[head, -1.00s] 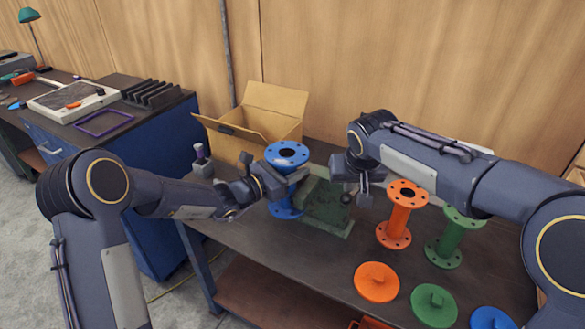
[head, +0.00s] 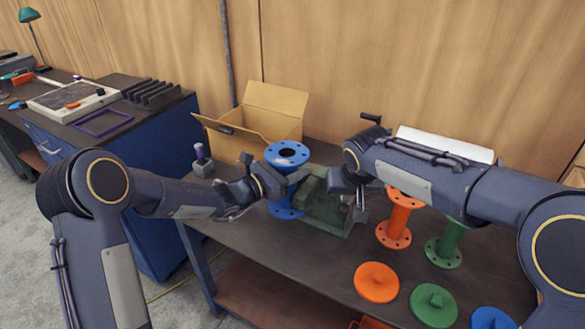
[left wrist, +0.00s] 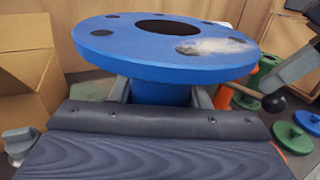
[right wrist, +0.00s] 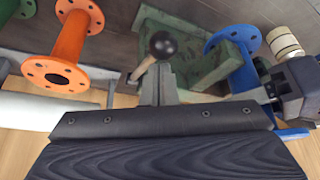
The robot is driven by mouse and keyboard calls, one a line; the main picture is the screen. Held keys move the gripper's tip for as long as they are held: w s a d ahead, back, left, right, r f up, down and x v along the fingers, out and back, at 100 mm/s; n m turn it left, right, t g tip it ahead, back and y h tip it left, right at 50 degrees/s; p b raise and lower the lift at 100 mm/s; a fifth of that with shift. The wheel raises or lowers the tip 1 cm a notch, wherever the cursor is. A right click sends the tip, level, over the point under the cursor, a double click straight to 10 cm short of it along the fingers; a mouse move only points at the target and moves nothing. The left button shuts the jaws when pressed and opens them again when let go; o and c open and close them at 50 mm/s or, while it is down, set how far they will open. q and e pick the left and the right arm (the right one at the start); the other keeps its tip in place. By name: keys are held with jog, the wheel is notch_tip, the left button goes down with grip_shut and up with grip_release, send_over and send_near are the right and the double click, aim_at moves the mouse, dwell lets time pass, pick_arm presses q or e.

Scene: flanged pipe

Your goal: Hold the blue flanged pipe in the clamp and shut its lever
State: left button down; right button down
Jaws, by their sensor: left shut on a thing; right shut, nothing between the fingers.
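The blue flanged pipe (head: 287,154) stands upright at the left side of the green clamp (head: 322,212). My left gripper (head: 290,181) is shut on the pipe just below its top flange, which also shows in the left wrist view (left wrist: 120,64). I cannot tell how the clamp's jaws sit against the pipe. The clamp's lever ends in a dark ball knob (right wrist: 163,44), which shows beyond my right fingertips. It also shows in the left wrist view (left wrist: 275,102). My right gripper (right wrist: 160,88) is shut and empty close to the lever; contact is unclear.
An orange flanged pipe (head: 398,222) and a green one (head: 446,242) stand right of the clamp. Orange (head: 376,282), green (head: 434,304) and blue (head: 492,318) discs lie in front. An open cardboard box (head: 262,122) stands behind. A white roll (head: 445,143) lies behind my right arm.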

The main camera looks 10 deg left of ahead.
pick_arm(q)
jog(key=shift+s+d+r, duration=0.1)
jog(key=shift+d, duration=0.2)
pick_arm(e)
jog(key=shift+s+f, duration=0.15)
jog(key=shift+f, duration=0.1)
jog(key=shift+s+a+f, duration=0.1)
jog(key=shift+s+f, duration=0.05)
jog(key=shift+f, duration=0.45)
jog(key=shift+r, duration=3.1)
